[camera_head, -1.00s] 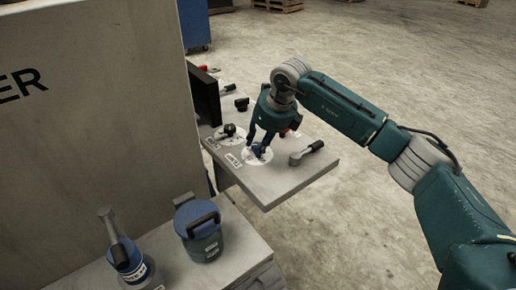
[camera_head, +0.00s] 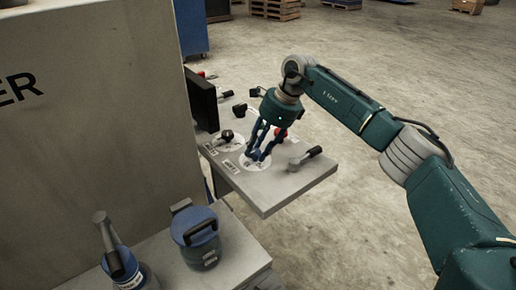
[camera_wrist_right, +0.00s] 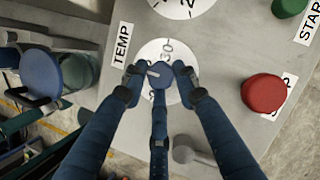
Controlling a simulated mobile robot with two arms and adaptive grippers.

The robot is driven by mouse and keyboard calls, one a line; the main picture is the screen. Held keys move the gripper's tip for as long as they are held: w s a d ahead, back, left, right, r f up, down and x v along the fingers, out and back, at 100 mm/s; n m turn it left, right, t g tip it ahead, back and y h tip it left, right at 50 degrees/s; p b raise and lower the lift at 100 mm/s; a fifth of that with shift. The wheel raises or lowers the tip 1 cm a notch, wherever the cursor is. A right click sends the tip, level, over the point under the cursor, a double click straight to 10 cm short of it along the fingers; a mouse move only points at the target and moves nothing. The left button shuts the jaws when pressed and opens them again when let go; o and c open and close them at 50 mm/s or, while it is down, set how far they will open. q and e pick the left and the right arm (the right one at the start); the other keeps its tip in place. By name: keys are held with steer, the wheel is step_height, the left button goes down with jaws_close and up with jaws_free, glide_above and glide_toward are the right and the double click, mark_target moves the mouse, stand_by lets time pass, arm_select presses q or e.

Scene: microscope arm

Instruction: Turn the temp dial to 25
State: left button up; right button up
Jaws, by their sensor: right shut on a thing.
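The temp dial is a small knob (camera_wrist_right: 160,76) on a white round scale (camera_wrist_right: 166,48), beside a TEMP label (camera_wrist_right: 122,45) in the right wrist view. The number 30 shows on the scale just above the knob; other marks are hidden by the fingers. In the head view the white scale (camera_head: 246,162) lies on the grey panel (camera_head: 272,193). My right gripper (camera_head: 257,155) comes down on it from above, its fingers leaning. In the wrist view its blue fingertips (camera_wrist_right: 159,72) are shut around the knob. My left gripper is not in view.
A red button (camera_wrist_right: 264,93) and a green button (camera_wrist_right: 288,6) stand beside the dial. A second dial's black knob (camera_head: 226,136) is close behind. A grey lever (camera_head: 305,158) sits to the right. A blue-lidded canister (camera_head: 197,238) stands on the lower bench.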

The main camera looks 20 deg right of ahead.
steer(key=shift+w+r, duration=0.3)
steer(key=shift+r, duration=0.1)
steer(key=o, duration=1)
steer(key=shift+o, duration=0.5)
steer(key=shift+f, duration=0.2)
steer(key=shift+s, duration=0.1)
steer(key=v, duration=1.2)
